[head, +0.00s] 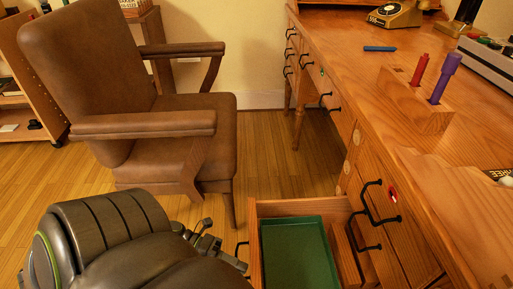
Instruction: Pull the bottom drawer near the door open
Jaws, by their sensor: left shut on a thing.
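A wooden bottom drawer (299,207) of the desk stands pulled out at the bottom centre, with a green tray or lining (297,254) inside. Its black bar handle (240,246) is on the front face at the left. My left gripper (228,260) is at this handle, shut on it; my arm hides part of the grip. The lower end of the drawer is cut off by the frame. My right gripper is not in view. No door shows.
The desk (378,85) has other drawers with black handles (371,196), which look closed. A brown leather armchair (145,125) stands left of the open drawer. Bare wooden floor (282,160) lies between chair and desk. A wooden pen block (415,105) stands on the desktop.

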